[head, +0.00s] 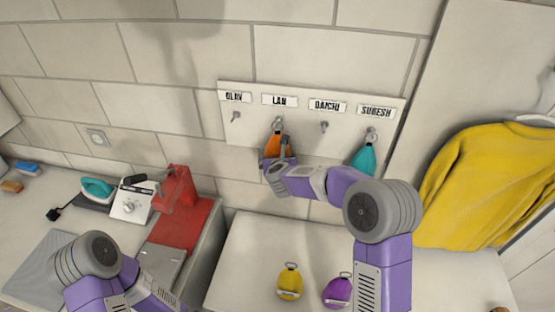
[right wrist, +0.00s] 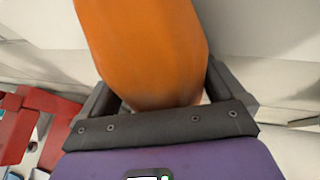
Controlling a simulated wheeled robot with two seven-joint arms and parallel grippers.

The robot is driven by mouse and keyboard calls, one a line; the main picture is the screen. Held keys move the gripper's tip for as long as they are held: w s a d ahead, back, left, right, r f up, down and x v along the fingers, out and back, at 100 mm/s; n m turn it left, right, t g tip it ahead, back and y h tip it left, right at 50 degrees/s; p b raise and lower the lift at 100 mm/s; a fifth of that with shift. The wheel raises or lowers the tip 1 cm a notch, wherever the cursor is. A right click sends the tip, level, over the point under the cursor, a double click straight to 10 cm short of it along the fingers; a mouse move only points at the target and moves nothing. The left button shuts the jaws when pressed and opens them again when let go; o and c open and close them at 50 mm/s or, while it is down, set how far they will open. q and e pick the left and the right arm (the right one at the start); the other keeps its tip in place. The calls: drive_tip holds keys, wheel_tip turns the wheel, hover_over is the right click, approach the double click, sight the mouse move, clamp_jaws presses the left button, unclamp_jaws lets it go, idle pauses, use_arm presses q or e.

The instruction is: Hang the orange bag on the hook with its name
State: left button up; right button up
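The orange bag (head: 272,147) is upright against the white hook board (head: 300,125), just below the "LAN" label (head: 279,100). Its top ring is at the hook there; I cannot tell whether the ring is around the hook. My right gripper (head: 284,150) reaches it from the right and partly covers it. In the right wrist view the orange bag (right wrist: 145,50) sits between the two fingers (right wrist: 160,95), which close on its sides.
A teal bag (head: 363,158) hangs under "SURESH". The "OLAV" hook (head: 236,116) and "DAICHI" hook (head: 323,127) are bare. A yellow bag (head: 290,282) and a purple bag (head: 338,292) are on the white surface below. A red machine (head: 177,205) stands left, a yellow sweater (head: 480,185) hangs right.

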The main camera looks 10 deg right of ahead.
drive_tip(key=shift+o, duration=0.2)
drive_tip(key=d+b+v, duration=0.1)
drive_tip(key=v, duration=0.6)
drive_tip(key=shift+s+a, duration=0.3)
drive_tip(key=shift+a, duration=0.25)
